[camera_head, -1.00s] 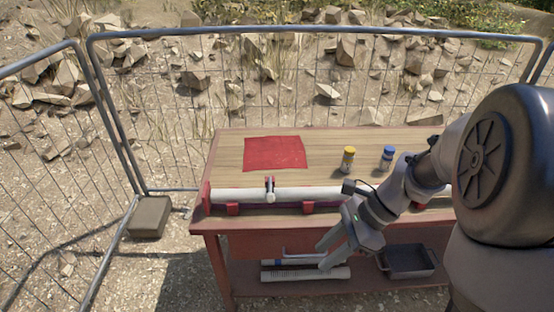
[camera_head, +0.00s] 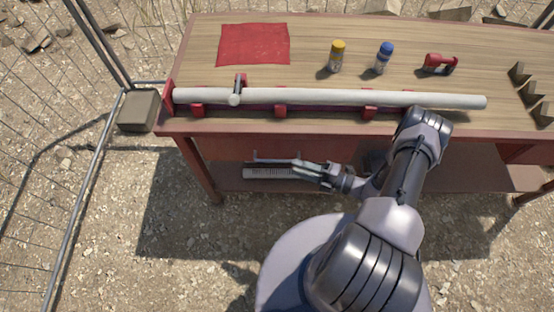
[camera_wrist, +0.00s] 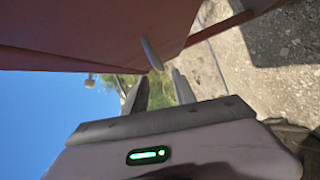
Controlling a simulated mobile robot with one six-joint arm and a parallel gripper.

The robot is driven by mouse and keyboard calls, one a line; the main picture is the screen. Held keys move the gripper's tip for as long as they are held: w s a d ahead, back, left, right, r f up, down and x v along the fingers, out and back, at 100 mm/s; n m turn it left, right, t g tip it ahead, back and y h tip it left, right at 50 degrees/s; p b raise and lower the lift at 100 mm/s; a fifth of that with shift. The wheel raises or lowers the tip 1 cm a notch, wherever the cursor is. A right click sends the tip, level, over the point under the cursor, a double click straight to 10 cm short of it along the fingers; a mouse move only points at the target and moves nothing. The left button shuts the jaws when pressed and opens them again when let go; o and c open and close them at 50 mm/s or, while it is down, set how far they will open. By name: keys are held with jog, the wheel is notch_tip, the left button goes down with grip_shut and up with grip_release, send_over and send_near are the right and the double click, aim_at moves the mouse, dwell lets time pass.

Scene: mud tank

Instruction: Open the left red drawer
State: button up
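The left red drawer (camera_head: 225,148) is under the workbench's front edge at the left, and its front looks flush with the bench. Its pale bar handle (camera_head: 272,160) stands out from the drawer front. My gripper (camera_head: 296,166) is at the right end of the handle. In the wrist view the red drawer front (camera_wrist: 175,22) fills the top, and the handle (camera_wrist: 151,54) sticks out just ahead of my gripper (camera_wrist: 157,88). The two fingers are apart with a gap between them. Whether they touch the handle I cannot tell.
On the workbench (camera_head: 320,32) lie a red cloth (camera_head: 253,44), a long white pipe (camera_head: 330,98) in red holders, yellow-capped (camera_head: 336,56) and blue-capped (camera_head: 383,58) bottles, and a red tool (camera_head: 440,63). A lower shelf (camera_head: 480,178) is below. Wire fence (camera_head: 70,170) stands left.

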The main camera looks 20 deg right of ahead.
aim_at(277, 160)
jog(key=b+x, duration=0.1)
jog(key=x, duration=0.7)
jog(key=shift+w+a, duration=0.2)
grip_shut()
dwell(1.0)
